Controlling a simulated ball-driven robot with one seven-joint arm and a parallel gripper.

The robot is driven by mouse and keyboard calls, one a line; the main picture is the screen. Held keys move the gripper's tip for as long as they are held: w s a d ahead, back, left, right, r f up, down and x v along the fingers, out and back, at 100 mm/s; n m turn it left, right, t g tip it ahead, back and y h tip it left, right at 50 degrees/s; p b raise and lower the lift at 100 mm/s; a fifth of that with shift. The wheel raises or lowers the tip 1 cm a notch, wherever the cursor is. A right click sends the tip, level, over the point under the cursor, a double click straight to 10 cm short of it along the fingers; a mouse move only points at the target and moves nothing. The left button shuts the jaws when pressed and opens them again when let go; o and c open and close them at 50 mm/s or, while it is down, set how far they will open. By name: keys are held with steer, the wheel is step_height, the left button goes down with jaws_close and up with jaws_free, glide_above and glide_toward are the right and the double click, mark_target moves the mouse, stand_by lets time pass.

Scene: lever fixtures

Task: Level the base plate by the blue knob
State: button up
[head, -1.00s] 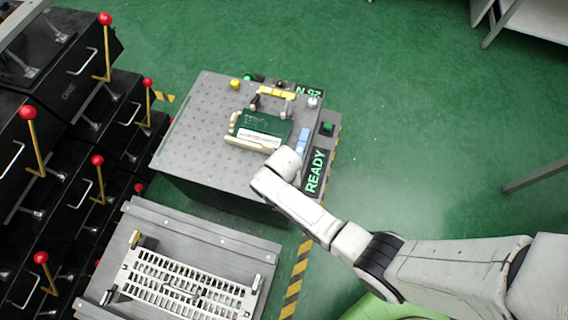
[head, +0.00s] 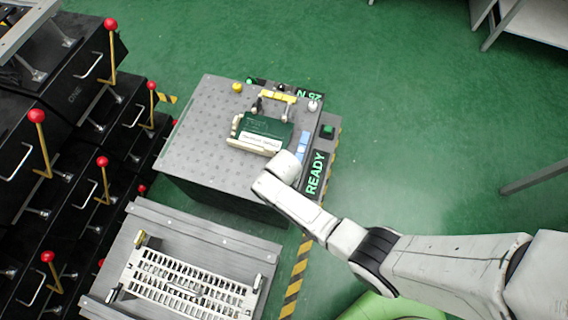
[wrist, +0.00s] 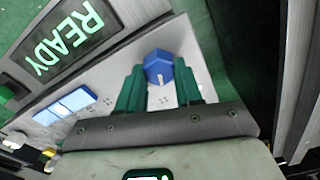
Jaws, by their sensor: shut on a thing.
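The base plate (head: 190,135) is a grey perforated top on a dark block in the head view. A green device (head: 265,125) with a white label sits on it. The blue knob (wrist: 159,67) shows in the wrist view, faceted, on a pale surface between my gripper's two green fingers. My gripper (wrist: 160,85) is shut on the blue knob. In the head view my arm hides the knob and the fingers. A yellow knob (head: 237,87) and a whitish knob (head: 313,105) stand at other corners of the plate. I cannot tell the plate's tilt.
A lit READY panel (head: 316,173) and blue pads (head: 304,142) lie along the plate's right side, close to my gripper. Black drawers with red-tipped levers (head: 36,116) stand at left. A slotted white rack (head: 190,284) is in front. Green floor is free at right.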

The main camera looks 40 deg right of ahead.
steer(key=n, duration=0.5)
steer(key=shift+p, duration=0.3)
steer(key=shift+n, duration=0.3)
steer(key=o, duration=1)
steer(key=shift+o, duration=0.2)
steer(key=shift+r, duration=0.1)
step_height(320, 180, up, 11)
steer(key=p, duration=0.2)
steer(key=shift+f+p, duration=0.2)
steer(key=shift+p, duration=0.2)
steer(key=s+d+r+m, duration=0.4)
steer(key=s+r, duration=0.4)
steer(key=s+d+r+m+t, duration=0.1)
steer(key=s+d+r+m, duration=0.3)
steer(key=s+r, duration=0.5)
steer(key=shift+d+m, duration=0.15)
steer(key=shift+m, duration=0.65)
